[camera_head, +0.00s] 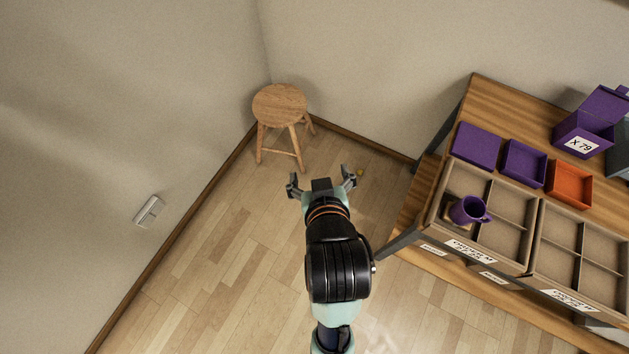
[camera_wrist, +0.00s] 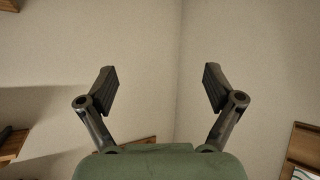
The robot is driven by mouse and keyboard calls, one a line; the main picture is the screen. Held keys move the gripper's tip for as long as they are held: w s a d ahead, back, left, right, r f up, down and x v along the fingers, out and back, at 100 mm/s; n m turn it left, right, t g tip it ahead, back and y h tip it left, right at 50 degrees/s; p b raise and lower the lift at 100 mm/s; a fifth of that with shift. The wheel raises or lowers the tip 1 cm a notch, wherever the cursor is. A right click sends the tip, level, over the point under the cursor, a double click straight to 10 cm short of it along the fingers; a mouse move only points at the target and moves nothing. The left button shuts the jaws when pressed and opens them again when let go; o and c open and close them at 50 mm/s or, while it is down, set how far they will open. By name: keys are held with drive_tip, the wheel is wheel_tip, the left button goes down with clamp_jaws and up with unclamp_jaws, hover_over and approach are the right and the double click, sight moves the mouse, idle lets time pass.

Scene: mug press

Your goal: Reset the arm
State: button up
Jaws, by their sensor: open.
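My gripper (camera_head: 322,181) is in the middle of the head view, over the bare wooden floor and apart from the workbench. Its two fingers are spread wide with nothing between them. In the wrist view my gripper (camera_wrist: 160,90) shows open and empty against a pale wall corner. A purple mug (camera_head: 468,210) stands in the near left compartment of a divided tray on the bench, well to the right of my gripper. A brownish piece shows under or beside the mug, partly hidden by it.
The wooden bench (camera_head: 505,101) holds two divided trays, purple bins (camera_head: 477,143), an orange bin (camera_head: 570,185) and an open purple box (camera_head: 588,135) labelled X 79. A wooden stool (camera_head: 280,104) stands in the room corner beyond my gripper. The floor left of my arm is clear.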

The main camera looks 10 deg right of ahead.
drive_tip(key=s+a+r+t+y, duration=0.1)
drive_tip(key=s+a+r, duration=0.1)
drive_tip(key=a+r, duration=0.2)
drive_tip(key=shift+s+a+t+p, duration=0.3)
drive_tip(key=shift+s+a+p, duration=0.1)
drive_tip(key=shift+a, duration=0.35)
idle(0.4)
